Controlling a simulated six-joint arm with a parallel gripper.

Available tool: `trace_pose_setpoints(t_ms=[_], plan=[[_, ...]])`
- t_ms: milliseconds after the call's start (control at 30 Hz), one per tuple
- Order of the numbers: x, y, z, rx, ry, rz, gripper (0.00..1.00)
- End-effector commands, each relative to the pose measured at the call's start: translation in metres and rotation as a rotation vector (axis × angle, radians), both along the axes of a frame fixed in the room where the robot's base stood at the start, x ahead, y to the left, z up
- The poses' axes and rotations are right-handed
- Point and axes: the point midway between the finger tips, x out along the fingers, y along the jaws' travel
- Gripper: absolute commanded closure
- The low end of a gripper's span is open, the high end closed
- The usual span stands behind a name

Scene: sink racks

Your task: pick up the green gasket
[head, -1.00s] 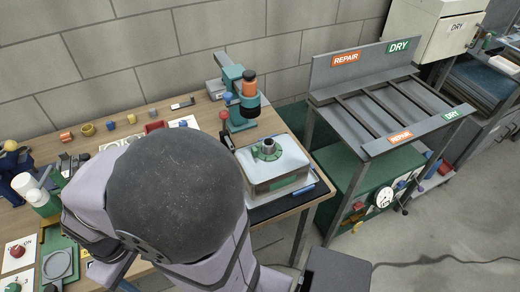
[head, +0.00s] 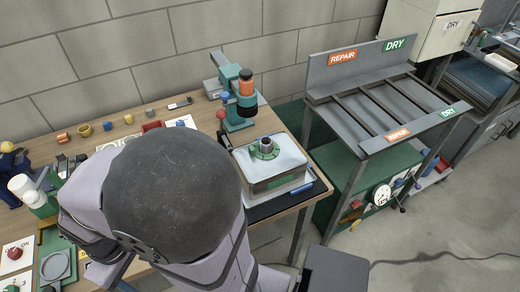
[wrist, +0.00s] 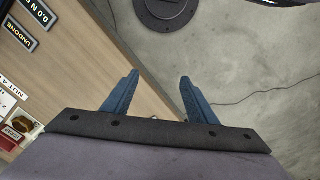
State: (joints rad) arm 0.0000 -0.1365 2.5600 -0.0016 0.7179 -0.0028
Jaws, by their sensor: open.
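A green ring (head: 265,149), which looks like the green gasket, sits around the dark fitting on top of a pale, box-shaped sink (head: 286,160) in the head view. The sink rests on a dark mat at the right end of the wooden table. My gripper shows only in the wrist view (wrist: 158,82). Its two blue fingers are apart with nothing between them. It is over the table's edge and the concrete floor, away from the green ring. In the head view my arm hides the gripper.
A teal press (head: 239,98) with an orange top stands behind the sink. A grey slatted rack (head: 392,100) with REPAIR and DRY signs stands to the right. Small coloured parts and labelled cards lie on the wooden table (head: 203,108). A cable lies on the floor.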

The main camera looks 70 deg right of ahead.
Motion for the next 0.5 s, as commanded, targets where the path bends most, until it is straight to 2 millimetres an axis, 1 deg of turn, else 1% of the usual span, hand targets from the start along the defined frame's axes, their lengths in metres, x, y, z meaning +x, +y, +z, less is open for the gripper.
trace_pose_setpoints(t_ms=[33,133,167,433,500], plan=[[0.0,0.0,0.0,0.0,0.0,0.0,0.55],[0.0,0.0,0.0,0.0,0.0,0.0,0.78],[0.0,0.0,0.0,0.0,0.0,0.0,0.8],[0.0003,-0.0004,0.0001,0.0,-0.001,-0.001,0.8],[0.0021,-0.0035,0.0003,-0.004,-0.005,-0.007,0.8]])
